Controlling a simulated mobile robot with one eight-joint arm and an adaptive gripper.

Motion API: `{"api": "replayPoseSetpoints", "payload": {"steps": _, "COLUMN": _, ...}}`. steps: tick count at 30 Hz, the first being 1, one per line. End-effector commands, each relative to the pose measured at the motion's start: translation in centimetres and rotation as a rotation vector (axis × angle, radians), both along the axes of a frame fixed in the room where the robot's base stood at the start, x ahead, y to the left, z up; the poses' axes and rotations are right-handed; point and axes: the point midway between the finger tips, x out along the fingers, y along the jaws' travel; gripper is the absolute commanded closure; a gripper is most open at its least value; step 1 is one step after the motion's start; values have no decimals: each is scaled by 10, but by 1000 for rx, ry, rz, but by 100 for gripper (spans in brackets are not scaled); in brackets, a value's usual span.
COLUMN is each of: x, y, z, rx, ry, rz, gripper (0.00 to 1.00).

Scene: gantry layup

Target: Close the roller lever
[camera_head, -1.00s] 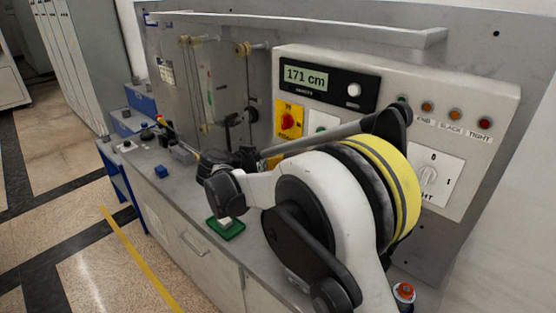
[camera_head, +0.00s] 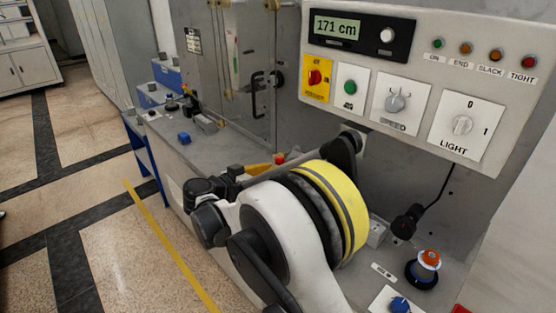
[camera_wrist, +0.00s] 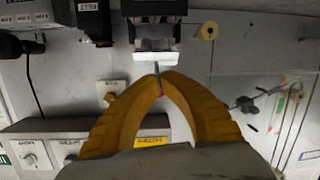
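My gripper shows in the wrist view (camera_wrist: 160,82) as two ribbed yellow fingers that arch together and meet at their tips, with nothing clearly held. A small red spot and a thin grey piece show at the tips. A black lever-like handle (camera_head: 258,80), which may be the roller lever, is on the upright face left of the control panel in the head view. A dark lever with a rod (camera_wrist: 246,103) shows right of the fingers, apart from them, in the wrist view. In the head view my arm hides most of my gripper.
The control panel (camera_head: 420,52) with a display, knobs and lamps overhangs the bench at right. An orange-topped knob (camera_head: 428,260) and a blue knob (camera_head: 400,305) are on the bench at lower right. Floor at left is clear.

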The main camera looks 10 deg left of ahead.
Motion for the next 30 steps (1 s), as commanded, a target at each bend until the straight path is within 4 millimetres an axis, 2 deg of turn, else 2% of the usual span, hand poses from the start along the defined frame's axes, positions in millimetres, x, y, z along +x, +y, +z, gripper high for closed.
{"api": "replayPoseSetpoints", "payload": {"steps": 1, "x": -3, "y": 3, "z": -15, "rx": 0, "ry": 0, "rz": 1, "gripper": 100}}
{"api": "replayPoseSetpoints", "payload": {"steps": 5, "x": -6, "y": 5, "z": -28, "rx": 0, "ry": 0, "rz": 1, "gripper": 100}}
{"api": "replayPoseSetpoints", "payload": {"steps": 30, "x": -6, "y": 5, "z": -27, "rx": 0, "ry": 0, "rz": 1, "gripper": 100}}
